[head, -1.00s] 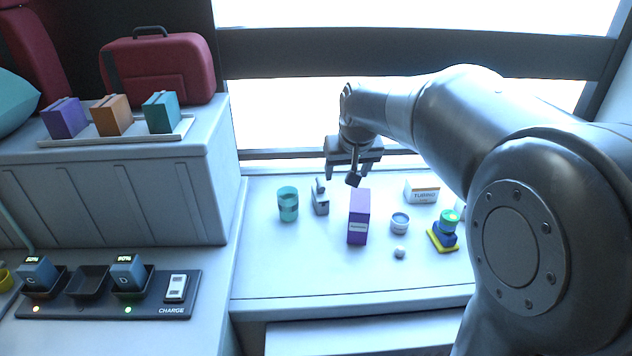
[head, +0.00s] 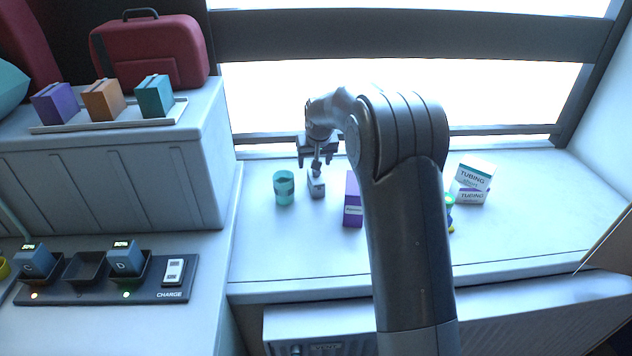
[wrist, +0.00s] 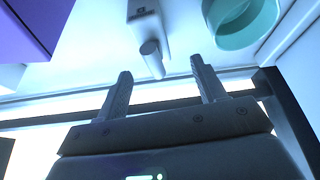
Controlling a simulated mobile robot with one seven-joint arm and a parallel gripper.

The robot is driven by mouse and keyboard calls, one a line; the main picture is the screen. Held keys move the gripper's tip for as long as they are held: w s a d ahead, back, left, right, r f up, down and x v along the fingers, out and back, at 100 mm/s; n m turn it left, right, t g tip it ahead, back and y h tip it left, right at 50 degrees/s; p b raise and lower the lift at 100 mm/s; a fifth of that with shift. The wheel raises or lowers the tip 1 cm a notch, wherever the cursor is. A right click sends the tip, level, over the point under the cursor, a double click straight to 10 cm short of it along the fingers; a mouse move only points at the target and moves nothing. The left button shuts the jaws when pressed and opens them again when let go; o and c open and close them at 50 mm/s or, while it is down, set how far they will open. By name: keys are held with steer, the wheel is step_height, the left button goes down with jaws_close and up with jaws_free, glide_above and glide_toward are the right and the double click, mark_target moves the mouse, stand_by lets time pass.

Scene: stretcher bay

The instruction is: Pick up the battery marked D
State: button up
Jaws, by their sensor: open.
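Two blue batteries sit in the black charger (head: 80,293) at the lower left of the head view. The right battery (head: 126,258) appears marked D and has a green light below it. The left battery (head: 35,262) has an orange light; its letter is too small to read surely. The slot between them is empty. My gripper (head: 317,163) is open and empty, over the back of the white counter, far right of the charger. In the wrist view its two fingers (wrist: 161,70) are apart, with a grey device (wrist: 148,28) beyond them. No battery shows there.
A teal cup (head: 284,188) and the small grey device (head: 316,184) stand near my gripper, with a purple box (head: 353,200) to their right. Tubing boxes (head: 473,178) stand farther right. A raised grey cabinet (head: 105,185) is behind the charger. My arm hides part of the counter.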

mark_target(315, 174)
steer(key=x, duration=0.2)
steer(key=shift+w+f, duration=0.15)
steer(key=shift+f, duration=0.1)
steer(key=shift+d+x, duration=0.2)
steer(key=shift+x, duration=1.15)
steer(key=shift+d+x, duration=0.2)
steer(key=shift+x, duration=1.2)
steer(key=shift+c, duration=0.4)
steer(key=c, duration=1.3)
